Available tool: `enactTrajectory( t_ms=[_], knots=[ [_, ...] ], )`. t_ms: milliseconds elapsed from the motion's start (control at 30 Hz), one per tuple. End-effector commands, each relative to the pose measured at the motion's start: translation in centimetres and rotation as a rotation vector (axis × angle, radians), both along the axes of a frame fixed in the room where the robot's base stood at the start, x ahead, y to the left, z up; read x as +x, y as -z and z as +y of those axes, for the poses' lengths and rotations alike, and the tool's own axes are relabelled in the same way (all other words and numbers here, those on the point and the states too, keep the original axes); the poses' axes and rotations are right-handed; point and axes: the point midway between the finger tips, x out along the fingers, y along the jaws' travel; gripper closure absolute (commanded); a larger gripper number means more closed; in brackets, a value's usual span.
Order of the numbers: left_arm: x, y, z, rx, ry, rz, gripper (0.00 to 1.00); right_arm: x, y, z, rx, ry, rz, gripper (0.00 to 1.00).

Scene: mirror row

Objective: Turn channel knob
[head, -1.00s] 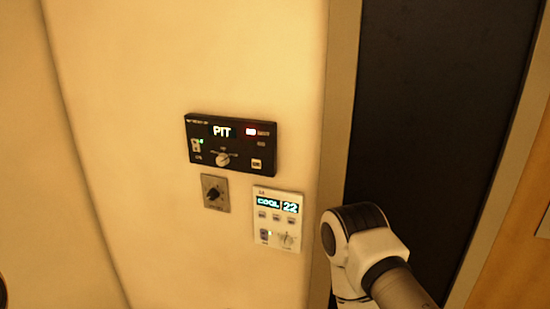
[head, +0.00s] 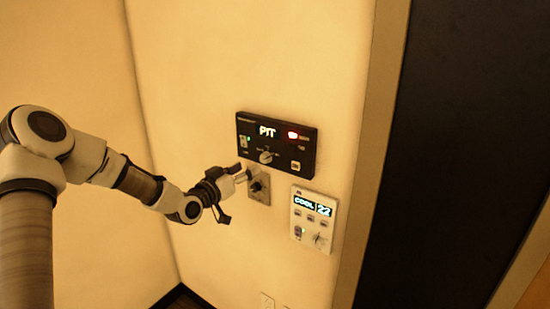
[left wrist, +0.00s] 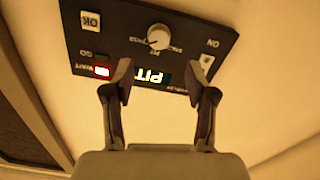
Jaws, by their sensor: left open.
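A black intercom-like panel (head: 302,141) is on the cream wall, its display reading PIT beside a lit red light. Its pale round knob (head: 265,156) sits low in the middle. In the left wrist view the panel appears upside down, with the knob (left wrist: 159,37) beyond the fingertips. My left gripper (head: 232,194) is open, at the panel's lower left in the head view. In the left wrist view, my left gripper (left wrist: 160,75) has its fingers spread, with nothing between them but the display behind. The knob appears untouched. My right gripper is out of view.
Below the panel is a small grey plate with a black dial (head: 259,186), close to my left fingers. A white thermostat (head: 313,219) reading COOL 22 is at lower right. A dark door (head: 455,150) stands further right.

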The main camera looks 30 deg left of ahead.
Motion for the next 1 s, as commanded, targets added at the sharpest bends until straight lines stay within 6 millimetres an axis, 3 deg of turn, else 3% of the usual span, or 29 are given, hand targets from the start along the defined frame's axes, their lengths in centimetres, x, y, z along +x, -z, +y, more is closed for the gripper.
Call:
enactTrajectory(
  t_ms=[400, 700, 867, 1000],
  knots=[
    [6.8, 0.1, -0.7, 0.004, 0.003, 0.005, 0.43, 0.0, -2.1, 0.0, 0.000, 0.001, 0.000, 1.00],
    [7.4, 0.2, -0.8, 0.000, 0.003, 0.004, 0.43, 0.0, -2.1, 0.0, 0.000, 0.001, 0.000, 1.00],
    [7.4, 0.2, -0.8, 0.000, 0.003, 0.004, 1.00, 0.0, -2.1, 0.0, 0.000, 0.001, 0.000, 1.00],
    [7.4, 0.2, -0.8, 0.001, 0.003, 0.004, 1.00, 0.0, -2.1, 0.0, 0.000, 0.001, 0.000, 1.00]
  ],
)
